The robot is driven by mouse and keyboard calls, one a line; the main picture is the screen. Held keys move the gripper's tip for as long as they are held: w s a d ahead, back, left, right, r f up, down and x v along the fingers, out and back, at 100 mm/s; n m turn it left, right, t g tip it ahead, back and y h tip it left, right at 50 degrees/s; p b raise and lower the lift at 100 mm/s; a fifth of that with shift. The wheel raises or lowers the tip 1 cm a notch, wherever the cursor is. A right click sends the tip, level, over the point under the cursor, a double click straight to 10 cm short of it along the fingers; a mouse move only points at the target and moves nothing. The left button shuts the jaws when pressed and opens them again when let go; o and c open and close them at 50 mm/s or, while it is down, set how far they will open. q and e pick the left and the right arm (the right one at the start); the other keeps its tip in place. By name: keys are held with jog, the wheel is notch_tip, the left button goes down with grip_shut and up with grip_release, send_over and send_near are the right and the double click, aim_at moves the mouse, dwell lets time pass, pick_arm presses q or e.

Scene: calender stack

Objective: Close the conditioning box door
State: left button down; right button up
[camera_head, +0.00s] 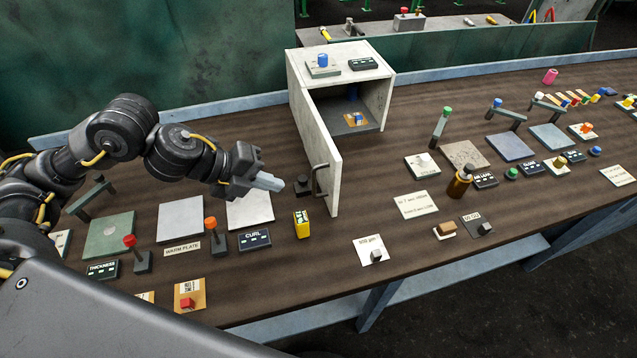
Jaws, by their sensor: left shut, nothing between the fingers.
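The conditioning box (342,56) is a pale cabinet at the back middle of the bench. Its door (322,150) stands open, swung out toward the front from the box's left side. A dark handle (318,182) sits on the door's left face. Inside the box lie a blue-topped item and a small orange-and-white piece (354,118). My left gripper (276,183) is shut and empty, to the left of the door handle and apart from it. My right gripper is not in view.
A yellow block (302,224) stands on the bench below the door. A brown bottle (460,183) stands to the right. White, grey and green plates, labels and levers cover much of the bench (330,270).

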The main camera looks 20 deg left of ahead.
aim_at(332, 190)
pick_arm(q)
jog(key=x, duration=0.4)
jog(key=w+r+p+x, duration=0.1)
jog(key=x, duration=0.2)
jog(key=p+x, duration=0.1)
jog(key=x, duration=0.3)
jog(key=shift+w+d+r, duration=0.15)
jog(key=shift+w+d, duration=0.25)
jog(key=shift+d, duration=0.15)
jog(key=shift+w+d, duration=0.15)
jog(key=shift+d, duration=0.1)
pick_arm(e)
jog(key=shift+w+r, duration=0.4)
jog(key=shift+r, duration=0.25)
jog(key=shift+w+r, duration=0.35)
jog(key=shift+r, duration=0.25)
pick_arm(q)
jog(key=shift+w, duration=0.1)
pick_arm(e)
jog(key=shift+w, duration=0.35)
